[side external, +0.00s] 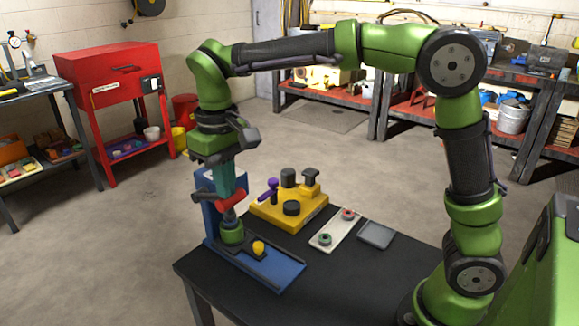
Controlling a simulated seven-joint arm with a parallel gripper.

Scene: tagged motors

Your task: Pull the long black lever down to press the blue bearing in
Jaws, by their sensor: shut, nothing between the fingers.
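A blue press (211,213) stands at the left of the black table, with a teal upright block (222,181) and a red part (230,202) above a green cylinder (232,233). My gripper (212,158) is at the top of the press, pointing down. It is shut and empty; its fingertips are hard to make out against the press. I cannot clearly pick out the long black lever; dark parts near the press and my wrist overlap. The blue bearing cannot be made out from here.
A yellow fixture (268,213) with black cylinders and a purple handle stands right of the press. A pale tray (325,241) with ringed parts and a grey dish (376,235) lie further right. A yellow knob (258,248) sits on the press base. The table's front right is clear.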

